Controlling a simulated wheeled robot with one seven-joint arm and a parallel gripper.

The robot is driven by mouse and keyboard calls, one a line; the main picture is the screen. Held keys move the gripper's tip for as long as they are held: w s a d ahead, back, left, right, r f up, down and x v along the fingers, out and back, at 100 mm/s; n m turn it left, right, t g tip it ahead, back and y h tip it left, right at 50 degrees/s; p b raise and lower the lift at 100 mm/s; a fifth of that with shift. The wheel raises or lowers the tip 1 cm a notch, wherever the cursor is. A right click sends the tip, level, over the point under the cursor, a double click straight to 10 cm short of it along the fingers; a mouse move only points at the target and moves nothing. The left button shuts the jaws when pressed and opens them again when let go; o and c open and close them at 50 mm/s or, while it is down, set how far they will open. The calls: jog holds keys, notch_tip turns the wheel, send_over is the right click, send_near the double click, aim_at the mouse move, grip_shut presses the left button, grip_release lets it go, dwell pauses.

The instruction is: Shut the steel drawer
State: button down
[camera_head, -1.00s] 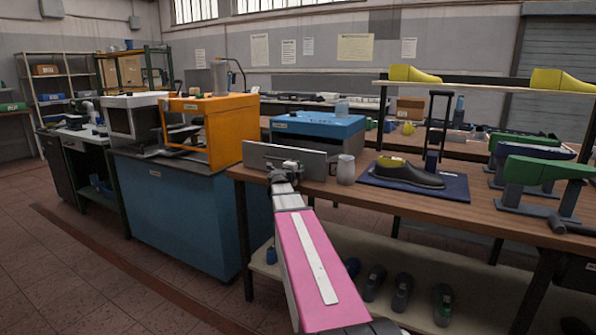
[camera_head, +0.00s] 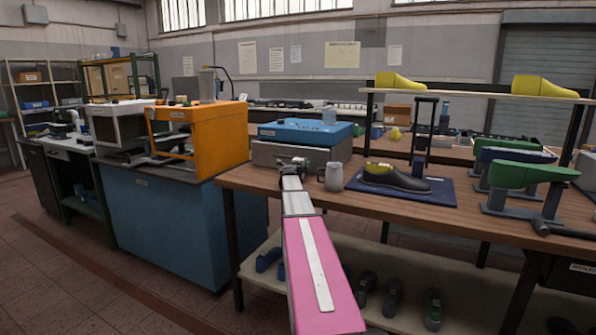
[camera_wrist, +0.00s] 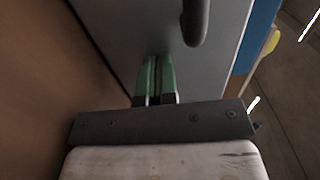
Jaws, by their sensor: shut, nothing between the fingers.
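The steel drawer (camera_head: 268,153) is a grey-fronted drawer under a blue-topped cabinet (camera_head: 305,132) on the wooden bench. Its front stands close against the cabinet; I cannot tell whether a small gap is left. My gripper (camera_head: 291,163) is in front of the drawer, shut and empty. In the wrist view, the green fingertips (camera_wrist: 155,72) are together and at the grey drawer front (camera_wrist: 118,35), seemingly touching it. A dark handle (camera_wrist: 195,20) sticks out beside them. The blue cabinet side shows at the right (camera_wrist: 262,32).
A metal mug (camera_head: 333,177) stands just right of my gripper. A black shoe (camera_head: 396,180) lies on a blue mat further right. Green and yellow shoe lasts stand at the right. An orange machine (camera_head: 222,135) stands on the blue cabinet at left.

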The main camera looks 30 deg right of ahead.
jog(key=x, duration=0.5)
jog(key=shift+w+d+r, duration=0.1)
dwell(0.3)
jog(key=shift+s+a, duration=0.35)
jog(key=shift+s, duration=0.1)
jog(key=v, duration=1.3)
jog(key=shift+s+a, duration=0.2)
jog(key=shift+a, duration=0.15)
